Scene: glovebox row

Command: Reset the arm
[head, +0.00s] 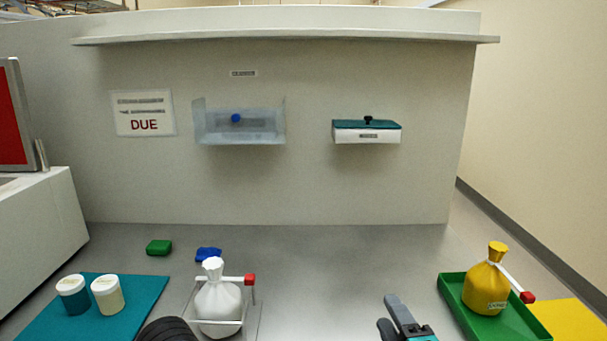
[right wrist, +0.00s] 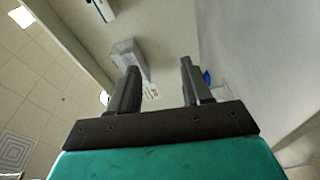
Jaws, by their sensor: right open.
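My right gripper (head: 388,311) shows at the bottom of the head view, right of centre, above the grey bench. In the right wrist view its two dark fingers (right wrist: 158,80) stand apart with nothing between them. It touches nothing that I can see. A black ribbed part at the bottom left of the head view seems to be my left arm; my left gripper does not show.
A white tied bag (head: 218,302) stands in a wire holder with a red-ended bar. A yellow tied bag (head: 485,288) stands on a green tray (head: 457,300). Two jars (head: 107,296) sit on a teal mat (head: 140,291). The bench middle (head: 330,270) is clear.

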